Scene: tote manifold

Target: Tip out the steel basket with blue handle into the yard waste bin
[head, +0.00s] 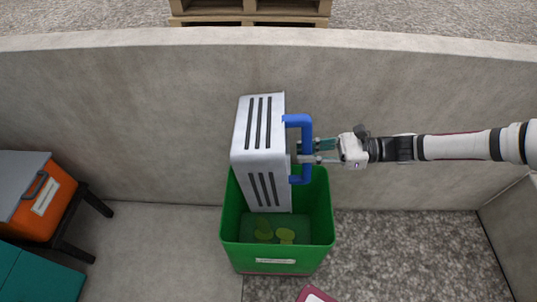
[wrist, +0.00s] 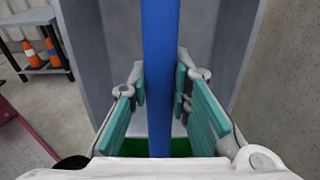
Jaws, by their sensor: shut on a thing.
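The steel basket (head: 262,135) is held tilted on its side over the green yard waste bin (head: 277,257) in the head view. Its lower end reaches into the bin's opening. Its slotted faces show; its inside is hidden in the head view. My gripper (head: 305,153) is shut on the blue handle (head: 306,124) at the basket's right side. In the wrist view the blue handle (wrist: 160,70) stands between the teal finger pads, with the grey basket (wrist: 213,50) behind it. Some green pieces (head: 274,235) lie on the bin's floor.
A concrete wall (head: 140,110) runs behind the bin, with a wooden pallet (head: 250,12) beyond it. An orange box (head: 45,205) on a dark stand and a teal box (head: 38,275) are at left. A dark red object (head: 314,295) is at the front. Gravel at right is clear.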

